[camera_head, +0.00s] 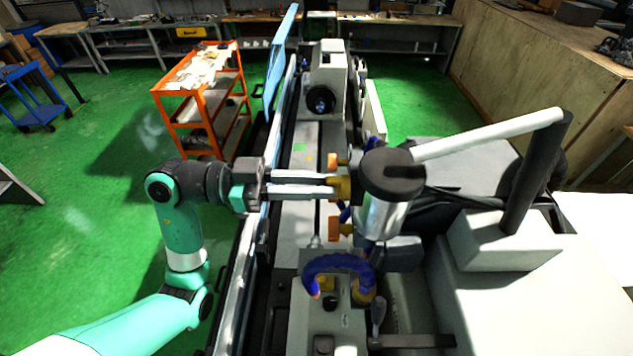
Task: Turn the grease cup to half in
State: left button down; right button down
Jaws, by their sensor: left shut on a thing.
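My left arm comes in from the left with its left gripper (333,186) reaching right across the grinder. Its two long pale fingers are shut on a small brass-yellow piece, which looks like the grease cup (343,188), at the left side of the upright silver cylinder with a black cap (391,185). The fingertips partly hide the piece, and how far it is screwed in cannot be told. My right gripper is not in view.
Orange parts sit above (332,160) and below (333,229) the fingertips. A blue curved hose (338,262) stands nearer on the machine. A pale pipe (490,135) runs at right. An orange cart (205,95) stands on the green floor at left.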

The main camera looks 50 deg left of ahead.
pick_arm(q)
jog(key=shift+f+m+b, duration=0.15)
jog(key=shift+m+b, duration=1.25)
jog(key=shift+m, duration=4.25)
jog(key=shift+f+m+b, duration=0.15)
jog(key=shift+m+b, duration=1.3)
jog(key=shift+m, duration=4.25)
jog(key=shift+f+m+b, duration=0.15)
jog(key=shift+m+b, duration=1.25)
jog(key=shift+m, duration=4.25)
jog(key=c, duration=0.8)
grip_release()
